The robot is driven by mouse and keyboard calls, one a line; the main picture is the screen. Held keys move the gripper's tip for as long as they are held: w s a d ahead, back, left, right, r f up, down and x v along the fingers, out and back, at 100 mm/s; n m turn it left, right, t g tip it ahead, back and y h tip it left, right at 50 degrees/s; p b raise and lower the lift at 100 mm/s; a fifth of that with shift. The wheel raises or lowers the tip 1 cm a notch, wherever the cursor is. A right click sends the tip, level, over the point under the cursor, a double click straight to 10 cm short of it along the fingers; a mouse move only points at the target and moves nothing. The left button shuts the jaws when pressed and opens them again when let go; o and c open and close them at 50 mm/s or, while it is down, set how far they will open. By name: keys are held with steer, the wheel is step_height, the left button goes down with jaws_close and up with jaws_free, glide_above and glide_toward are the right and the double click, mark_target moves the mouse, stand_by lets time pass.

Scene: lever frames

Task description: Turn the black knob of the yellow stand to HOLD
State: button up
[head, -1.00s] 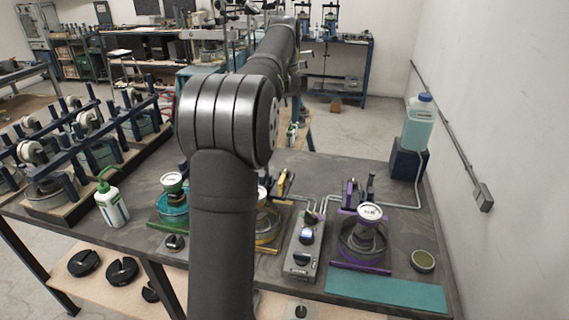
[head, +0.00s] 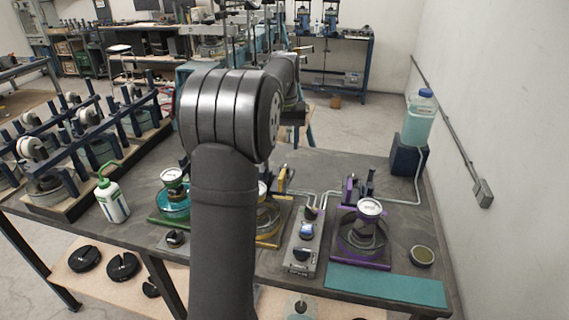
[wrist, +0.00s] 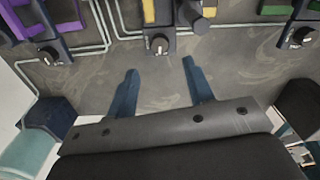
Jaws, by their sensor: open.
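The yellow stand (head: 275,228) is in the middle of the bench in the head view, partly covered by my arm. In the wrist view a yellow part of the stand (wrist: 150,12) shows at the top centre. Its black knob (wrist: 160,44) faces the camera with a light pointer mark; the lettering around it is too small to read. My gripper (wrist: 160,67) is open and empty. Its two blue fingers point toward the knob, which lies ahead between their lines and apart from them. In the head view my gripper's fingers are hidden behind my arm.
The purple stand (head: 344,258) has its own black knob (wrist: 48,55), and the green stand has another (wrist: 302,37). Grey tubing (wrist: 105,38) runs on the bench. A blue block (head: 408,155) bears a bottle (head: 419,118). Bare bench lies between my fingers and the yellow stand.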

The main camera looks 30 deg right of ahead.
mark_target(284, 167)
step_height(284, 167, down, 8)
steer(key=shift+f, duration=0.1)
steer(key=shift+c, duration=0.2)
steer(key=c, duration=1)
